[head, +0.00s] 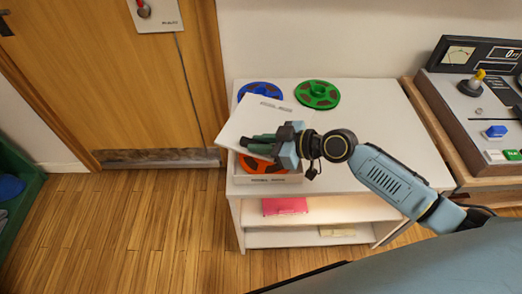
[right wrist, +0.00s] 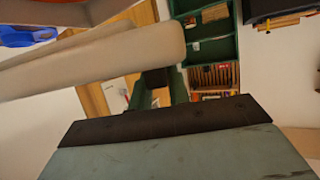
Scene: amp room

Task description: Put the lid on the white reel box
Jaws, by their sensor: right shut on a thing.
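The white lid (head: 250,118) is a flat square with a label strip, held tilted above the white reel box. My right gripper (head: 262,143) is shut on the lid's near right edge; its green fingers show against it. The lid's pale edge also shows large in the right wrist view (right wrist: 110,62). The white reel box (head: 268,179) sits at the front left of the white table, with an orange-red reel (head: 250,163) inside. The lid and gripper hide much of the box opening. My left gripper is not in view.
A blue reel (head: 262,88), partly hidden by the lid, and a green reel (head: 317,95) lie behind on the white table (head: 370,110). A console (head: 478,110) stands at right. A pink item (head: 285,206) lies on the shelf below. The tabletop's right part is clear.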

